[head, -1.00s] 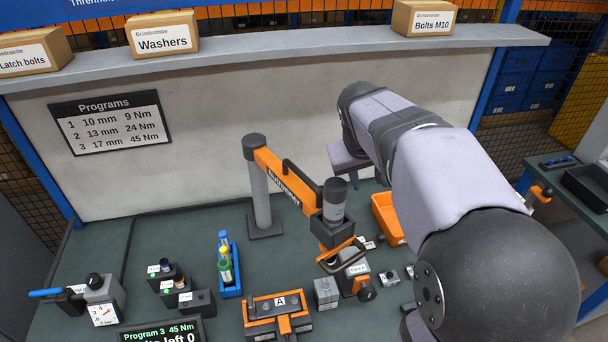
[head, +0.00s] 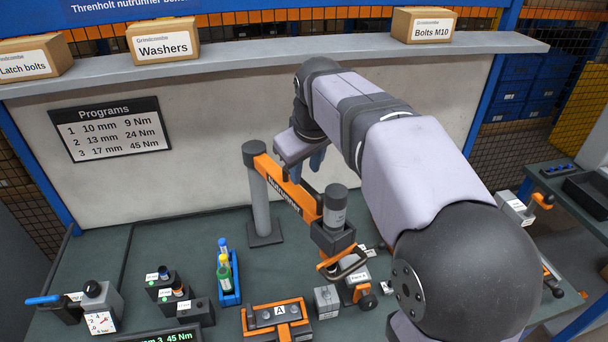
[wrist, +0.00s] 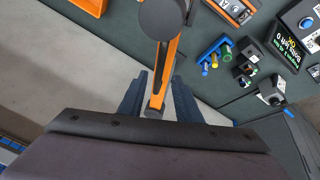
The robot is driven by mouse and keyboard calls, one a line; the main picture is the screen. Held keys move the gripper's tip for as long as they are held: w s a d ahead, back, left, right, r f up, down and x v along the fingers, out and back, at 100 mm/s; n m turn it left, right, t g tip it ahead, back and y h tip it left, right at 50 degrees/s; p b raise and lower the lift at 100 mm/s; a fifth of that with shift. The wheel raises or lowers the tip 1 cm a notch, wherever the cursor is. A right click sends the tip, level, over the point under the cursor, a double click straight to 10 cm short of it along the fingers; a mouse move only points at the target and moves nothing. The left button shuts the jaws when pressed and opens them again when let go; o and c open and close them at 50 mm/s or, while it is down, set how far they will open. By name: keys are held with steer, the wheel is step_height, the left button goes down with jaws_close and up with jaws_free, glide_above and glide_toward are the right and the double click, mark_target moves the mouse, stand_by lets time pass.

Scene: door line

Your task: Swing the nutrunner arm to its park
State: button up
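The nutrunner arm (head: 287,188) is an orange beam marked "nutrunner" on a grey post (head: 258,205). Its dark tool head (head: 334,222) hangs at the right end, above the bench near a labelled fixture. My gripper (head: 299,173) is at the beam, its fingers partly hidden. In the wrist view, my gripper (wrist: 160,92) is open, with one blue-grey finger on each side of the orange beam (wrist: 158,98). Gaps show between beam and fingers. The beam's black handle is largely hidden in the head view. I cannot make out a marked park.
A blue tray with bottle-like sockets (head: 229,280), black boxes (head: 180,295), fixture A (head: 277,318) and a gauge unit (head: 101,309) stand on the bench. A shelf (head: 300,48) with cartons runs above the back panel.

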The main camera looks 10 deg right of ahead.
mark_target(303, 182)
steer(key=shift+p+x, duration=0.6)
steer(key=shift+x, duration=1.7)
steer(key=shift+c, duration=0.7)
jaws_close()
